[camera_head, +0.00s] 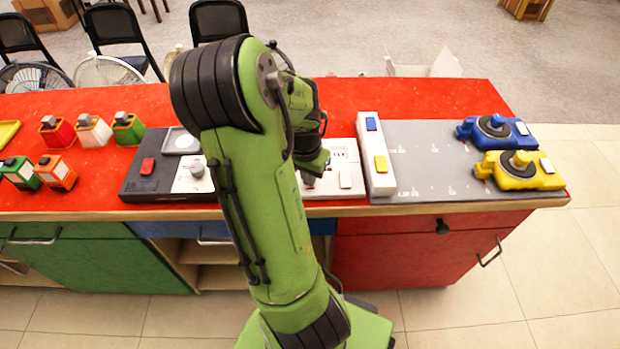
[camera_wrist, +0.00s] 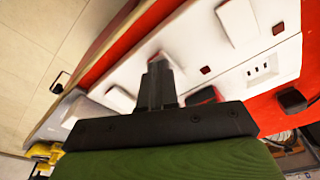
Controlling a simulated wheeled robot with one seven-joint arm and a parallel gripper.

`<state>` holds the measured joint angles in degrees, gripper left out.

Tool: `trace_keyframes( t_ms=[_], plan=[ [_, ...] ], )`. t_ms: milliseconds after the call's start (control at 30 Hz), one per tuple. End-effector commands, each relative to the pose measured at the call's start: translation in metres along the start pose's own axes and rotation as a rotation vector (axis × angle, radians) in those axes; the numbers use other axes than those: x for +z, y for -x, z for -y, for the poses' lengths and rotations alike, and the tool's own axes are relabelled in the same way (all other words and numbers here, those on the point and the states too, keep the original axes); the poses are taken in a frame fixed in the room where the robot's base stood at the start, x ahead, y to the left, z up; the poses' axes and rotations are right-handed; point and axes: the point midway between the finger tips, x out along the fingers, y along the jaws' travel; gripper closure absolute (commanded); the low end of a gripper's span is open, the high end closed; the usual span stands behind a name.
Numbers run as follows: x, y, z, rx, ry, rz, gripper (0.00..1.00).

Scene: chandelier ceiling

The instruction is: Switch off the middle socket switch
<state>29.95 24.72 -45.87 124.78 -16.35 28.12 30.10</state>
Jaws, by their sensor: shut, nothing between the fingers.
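The white socket panel (camera_head: 345,154) lies on the red counter, partly hidden behind my arm in the head view. In the wrist view it shows a row of white switches: one at the upper right (camera_wrist: 237,22), one at the lower left (camera_wrist: 120,98), and a middle one (camera_wrist: 177,70) largely covered by my fingers. My gripper (camera_wrist: 158,66) is shut and empty, its tips over the middle switch. I cannot tell whether they touch it. In the head view its fingertips (camera_head: 309,180) are low over the panel's left part.
A white strip with blue and yellow switches (camera_head: 378,160) stands right of the panel. Blue (camera_head: 495,130) and yellow (camera_head: 518,170) devices sit on a grey board. A dark board with a red switch (camera_head: 147,166) is to the left. Drawers are below the counter's front edge.

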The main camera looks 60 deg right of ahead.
Motion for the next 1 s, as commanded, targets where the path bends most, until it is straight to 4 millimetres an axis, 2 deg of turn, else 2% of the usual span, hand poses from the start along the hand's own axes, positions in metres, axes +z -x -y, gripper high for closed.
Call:
trace_keyframes(
  t_ms=[167,833,1000],
  plan=[
    [-0.001,0.003,0.000,0.000,0.000,0.000,1.00],
    [-0.010,0.065,0.000,-0.001,0.000,-0.001,1.00],
    [-0.011,0.070,0.000,0.000,0.000,0.000,1.00]
  ],
)
